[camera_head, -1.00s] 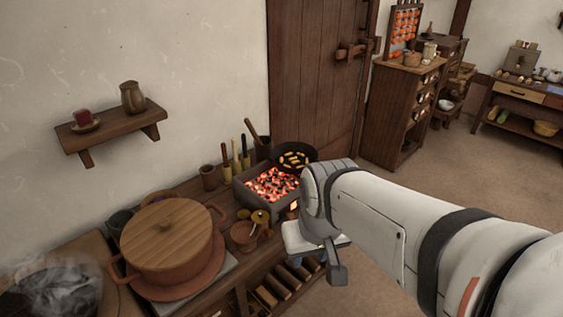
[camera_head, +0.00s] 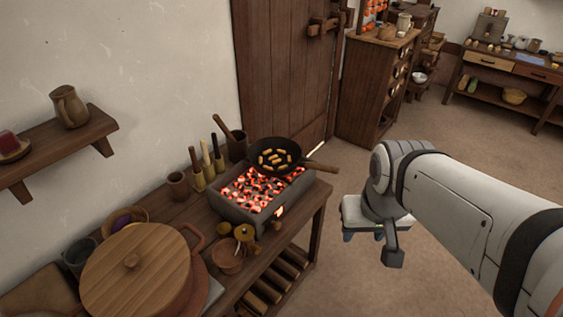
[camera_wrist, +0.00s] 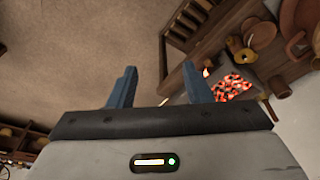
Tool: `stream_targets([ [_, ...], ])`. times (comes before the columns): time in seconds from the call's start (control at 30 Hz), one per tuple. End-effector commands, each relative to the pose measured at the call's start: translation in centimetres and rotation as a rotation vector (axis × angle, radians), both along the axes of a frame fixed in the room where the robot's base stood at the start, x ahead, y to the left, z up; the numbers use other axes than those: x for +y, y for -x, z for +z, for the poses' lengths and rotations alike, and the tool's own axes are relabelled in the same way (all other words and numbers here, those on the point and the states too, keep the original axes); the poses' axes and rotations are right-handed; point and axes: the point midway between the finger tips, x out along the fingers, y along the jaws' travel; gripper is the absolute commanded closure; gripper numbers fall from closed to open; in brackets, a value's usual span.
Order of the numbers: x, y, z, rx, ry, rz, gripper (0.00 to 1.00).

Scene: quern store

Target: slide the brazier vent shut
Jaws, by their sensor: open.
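The brazier (camera_head: 246,213) is a grey box of glowing coals on the wooden table, and it also shows in the wrist view (camera_wrist: 247,99). A small bright orange opening, seemingly the vent (camera_head: 280,211), glows in its front side; in the wrist view the glow (camera_wrist: 207,72) shows beside the right finger. I cannot make out a slider. My gripper (camera_head: 362,236) hangs over the floor, right of the brazier and apart from it. Its two blue fingers (camera_wrist: 157,75) are spread with nothing between them.
A pan of yellow pieces (camera_head: 275,155) sits over the brazier's back, its handle pointing right. A large lidded pot (camera_head: 137,268) is at the left. The floor (camera_head: 350,285) right of the table is clear.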

Motion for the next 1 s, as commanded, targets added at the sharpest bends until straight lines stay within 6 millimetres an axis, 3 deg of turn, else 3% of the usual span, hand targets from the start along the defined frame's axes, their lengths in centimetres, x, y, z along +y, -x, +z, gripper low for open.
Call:
stream_targets([
  [0.17,-2.7,-4.3,-4.4,-0.111,0.072,0.022,0.53],
  [0.33,-4.5,-12.0,-10.8,-0.339,0.167,0.115,0.53],
  [0.47,-4.5,-17.4,-15.5,-0.525,0.194,0.208,0.53],
  [0.6,-1.7,-21.6,-20.7,-0.714,0.115,0.390,0.53],
  [0.8,3.2,-24.1,-27.9,-0.963,-0.098,0.599,0.53],
  [1.0,7.3,-22.7,-32.5,-1.140,-0.394,0.726,0.53],
])
